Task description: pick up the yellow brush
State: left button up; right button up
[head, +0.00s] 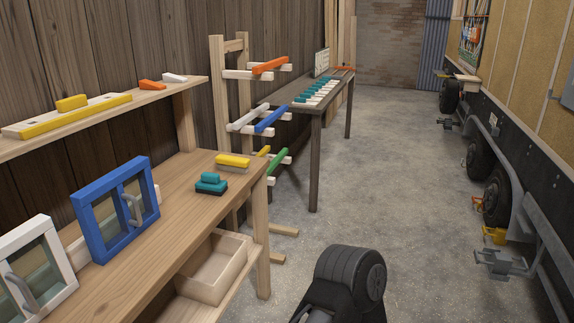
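The yellow brush (233,160) lies on the wooden workbench (175,205), near its far right corner. It has a yellow top and a pale lower part that looks like bristles. Nothing covers it. A dark rounded part of my own arm shows at the bottom centre of the head view, well to the right of the bench. No gripper fingers show, so neither gripper is in view.
A teal brush (211,184) sits just in front of the yellow brush. Blue (116,208) and white (36,272) framed windows stand on the bench's left. A shelf (150,97) hangs above. A peg rack (222,95) stands behind.

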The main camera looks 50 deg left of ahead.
aim_at(236, 164)
jog(key=u, duration=2.1)
jog(key=i+l+z, duration=0.1)
jog(key=i+l, duration=0.2)
jog(key=i, duration=0.25)
jog(key=i+l+z, duration=0.15)
jog(key=i, duration=0.45)
jog(key=i+l+z, duration=0.1)
jog(key=i+l, duration=0.2)
jog(key=i, duration=0.3)
jog(key=i+l+z, duration=0.1)
jog(key=i, duration=0.5)
